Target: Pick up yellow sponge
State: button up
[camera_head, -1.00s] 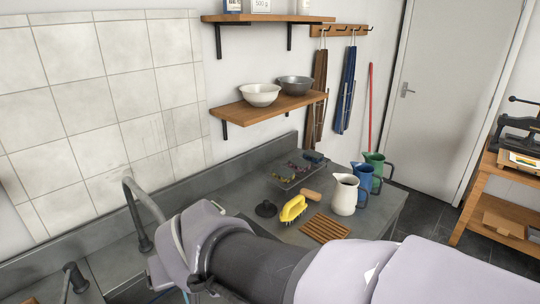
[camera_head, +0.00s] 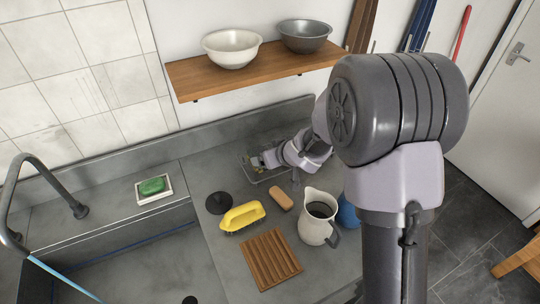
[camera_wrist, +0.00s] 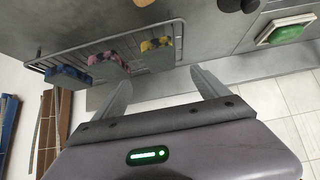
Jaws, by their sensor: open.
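A small block with a mottled yellow top (camera_wrist: 157,46), which looks like the yellow sponge, lies in a wire tray (camera_wrist: 60,58) in the wrist view. Beside it in the tray are a pink-topped block (camera_wrist: 108,62) and a blue-topped block (camera_wrist: 68,75). My gripper (camera_wrist: 160,78) is open and empty, its two fingers apart and pointing toward the tray. The yellow-topped block lies ahead of the gap between the fingers, apart from them. In the head view my arm's end covers much of the tray (camera_head: 262,179), and the fingertips are hard to make out.
Green soap (camera_head: 152,186) sits near the sink. A shelf (camera_head: 250,72) hangs above.

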aim_at(254, 152)
jog(key=b+x, duration=0.3)
jog(key=x, duration=0.9)
jog(key=shift+w+a+f, duration=0.15)
jog(key=shift+w, duration=0.2)
jog(key=c, duration=1.4)
jog(key=shift+r, duration=0.2)
